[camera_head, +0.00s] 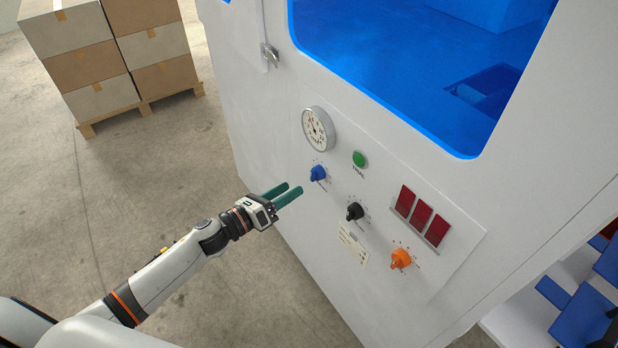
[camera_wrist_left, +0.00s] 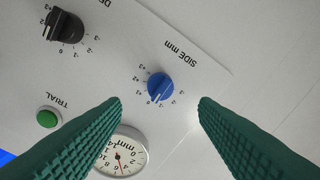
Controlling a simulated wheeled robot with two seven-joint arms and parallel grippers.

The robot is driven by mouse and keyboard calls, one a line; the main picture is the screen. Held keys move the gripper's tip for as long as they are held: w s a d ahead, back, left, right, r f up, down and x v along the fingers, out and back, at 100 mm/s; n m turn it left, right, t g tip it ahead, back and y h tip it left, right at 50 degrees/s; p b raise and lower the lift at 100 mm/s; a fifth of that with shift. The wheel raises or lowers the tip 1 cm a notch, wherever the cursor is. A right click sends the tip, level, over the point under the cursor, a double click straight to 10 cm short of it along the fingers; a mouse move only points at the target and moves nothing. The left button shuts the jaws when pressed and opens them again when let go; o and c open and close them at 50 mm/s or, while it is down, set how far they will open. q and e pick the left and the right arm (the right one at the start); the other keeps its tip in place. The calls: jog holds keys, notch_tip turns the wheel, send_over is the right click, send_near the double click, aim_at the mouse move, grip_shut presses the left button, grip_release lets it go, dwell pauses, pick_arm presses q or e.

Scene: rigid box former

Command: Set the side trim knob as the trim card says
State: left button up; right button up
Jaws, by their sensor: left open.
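The side trim knob is the blue knob (camera_head: 318,174) on the machine's white panel. In the left wrist view the blue knob (camera_wrist_left: 159,87) sits under the "SIDE mm" label, inside a printed scale. Its pale mark points down and left in that view, near the 0; the exact setting is hard to read. My left gripper (camera_head: 294,188) is open and empty, just left of and below the knob, apart from it. In the wrist view the knob shows between and beyond the fingertips (camera_wrist_left: 160,103). A small white card (camera_head: 353,246), likely the trim card, is too small to read.
The panel also holds a dial gauge (camera_head: 318,129), a green button (camera_head: 359,159), a black knob (camera_head: 355,211), an orange knob (camera_head: 400,259) and red displays (camera_head: 422,216). A blue-tinted window (camera_head: 400,60) is above. Stacked boxes (camera_head: 110,50) stand on a pallet at upper left.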

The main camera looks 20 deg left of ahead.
aim_at(311, 177)
pick_arm(q)
jog(key=x, duration=0.7)
jog(key=shift+w+d, duration=0.1)
pick_arm(e)
jog(key=shift+w+d+r, duration=0.2)
jog(key=shift+d+r, duration=0.15)
pick_arm(q)
jog(key=c, duration=1)
jog(key=shift+p, duration=0.3)
